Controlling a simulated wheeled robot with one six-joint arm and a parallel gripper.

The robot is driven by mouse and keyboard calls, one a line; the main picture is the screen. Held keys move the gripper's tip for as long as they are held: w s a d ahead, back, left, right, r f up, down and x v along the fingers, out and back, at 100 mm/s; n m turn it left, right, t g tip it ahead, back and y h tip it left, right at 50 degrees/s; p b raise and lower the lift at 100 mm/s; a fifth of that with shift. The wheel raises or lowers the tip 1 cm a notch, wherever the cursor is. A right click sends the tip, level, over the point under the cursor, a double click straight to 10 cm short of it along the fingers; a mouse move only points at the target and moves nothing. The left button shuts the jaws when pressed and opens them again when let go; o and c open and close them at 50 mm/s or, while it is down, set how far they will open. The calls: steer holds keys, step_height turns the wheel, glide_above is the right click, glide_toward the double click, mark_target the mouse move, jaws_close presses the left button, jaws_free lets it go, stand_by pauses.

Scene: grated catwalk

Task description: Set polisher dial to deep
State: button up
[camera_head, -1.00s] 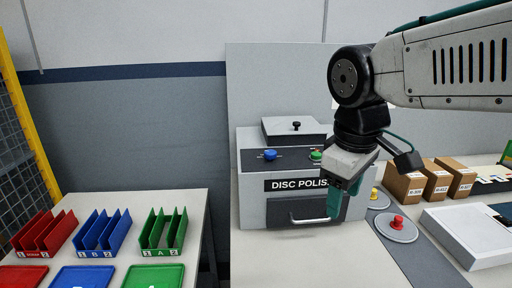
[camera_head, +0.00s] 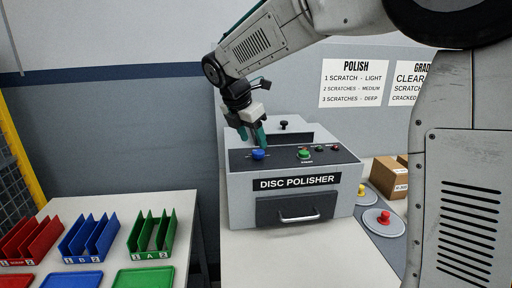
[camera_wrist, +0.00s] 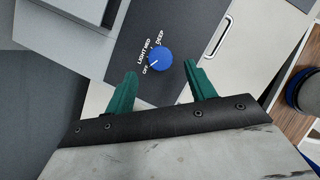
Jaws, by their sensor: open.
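The disc polisher (camera_head: 290,200) is a grey machine with a dark sloping top panel. Its blue dial (camera_head: 259,154) sits at the left of that panel. In the wrist view the blue dial (camera_wrist: 159,57) has the labels OFF, LIGHT, MED and DEEP around it, and its white mark appears to point toward OFF. My gripper (camera_head: 256,138) is over the panel, close above the dial. In the wrist view my gripper (camera_wrist: 161,72) is open, with its green fingers on either side of the dial's near edge and nothing held. Whether the fingers touch the dial cannot be told.
A green button (camera_head: 304,153) is right of the dial. The drawer handle (camera_head: 299,217) is on the machine's front. A wall sign (camera_head: 353,84) reads POLISH, with 3 scratches as deep. Coloured bins (camera_head: 90,237) stand on the left table; a red button (camera_head: 383,217) is at right.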

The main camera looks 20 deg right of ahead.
mark_target(258, 151)
steer(key=shift+x, duration=2.05)
steer(key=c, duration=1)
